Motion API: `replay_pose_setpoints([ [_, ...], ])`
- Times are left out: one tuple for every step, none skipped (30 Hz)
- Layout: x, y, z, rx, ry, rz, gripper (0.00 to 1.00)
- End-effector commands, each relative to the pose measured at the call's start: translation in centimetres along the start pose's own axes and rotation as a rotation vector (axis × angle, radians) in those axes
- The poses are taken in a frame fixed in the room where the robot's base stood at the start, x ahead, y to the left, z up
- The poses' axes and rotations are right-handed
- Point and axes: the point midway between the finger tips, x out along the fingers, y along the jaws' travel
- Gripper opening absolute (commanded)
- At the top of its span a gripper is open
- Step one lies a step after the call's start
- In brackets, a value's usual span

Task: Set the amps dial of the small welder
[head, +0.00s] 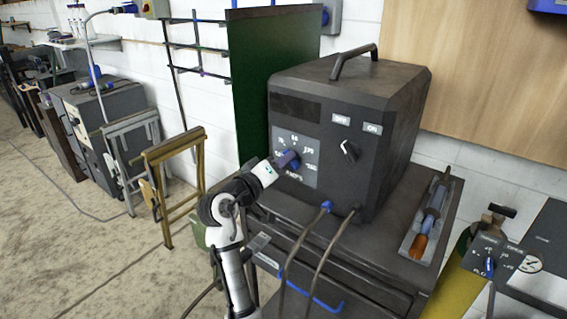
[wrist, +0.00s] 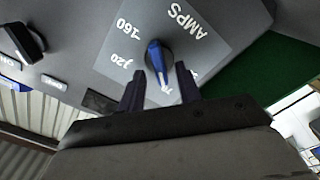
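The small welder (head: 345,125) is a dark grey box with a top handle, standing on a dark cart. Its amps dial (wrist: 158,57) is a dark round knob with a blue pointer on a grey scale plate (head: 311,152). In the wrist view the pointer aims down the picture, to the right of the 120 mark; the number at its tip is partly hidden. My gripper (head: 281,162) is at the dial and hides most of it in the head view. In the wrist view my gripper (wrist: 160,71) is open, one finger either side of the pointer, with visible gaps.
An off/on switch (head: 349,151) sits right of the dial. Two cables (head: 322,240) leave the welder's lower front. A tray with a torch-like tool (head: 432,215) lies to the right. A yellow cylinder (head: 455,290) and another dial panel (head: 500,255) stand at lower right.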

Motion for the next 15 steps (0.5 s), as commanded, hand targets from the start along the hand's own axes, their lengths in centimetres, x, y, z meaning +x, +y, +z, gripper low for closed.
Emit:
replay_pose_setpoints([
  [-0.9, -0.3, 0.1, 0.001, 0.003, -0.002, 0.34],
  [-1.4, -0.3, 0.1, 0.002, 0.004, -0.003, 0.34],
  [-2.2, -0.4, 0.2, 0.002, 0.004, -0.003, 0.34],
  [-2.9, -0.4, 0.2, 0.002, 0.004, -0.002, 0.34],
  [-3.6, -0.4, 0.1, 0.002, 0.005, -0.002, 0.34],
  [-4.5, -0.4, 0.2, 0.003, 0.005, -0.003, 0.34],
  [-5.2, -0.4, 0.2, 0.003, 0.005, -0.002, 0.34],
  [-6.0, -0.4, 0.2, 0.002, 0.005, -0.003, 0.34],
  [-6.9, -0.4, 0.1, 0.002, 0.005, -0.003, 0.34],
  [-7.6, -0.4, 0.2, 0.002, 0.004, -0.002, 0.34],
  [-8.2, -0.3, 0.2, 0.003, 0.004, -0.002, 0.34],
  [-9.1, -0.3, 0.1, 0.002, 0.004, -0.003, 0.34],
  [-9.6, -0.3, 0.1, 0.001, 0.004, -0.002, 0.34],
  [-10.2, -0.3, 0.2, 0.002, 0.003, -0.003, 0.34],
  [-10.8, -0.3, 0.1, 0.001, 0.003, -0.003, 0.34],
])
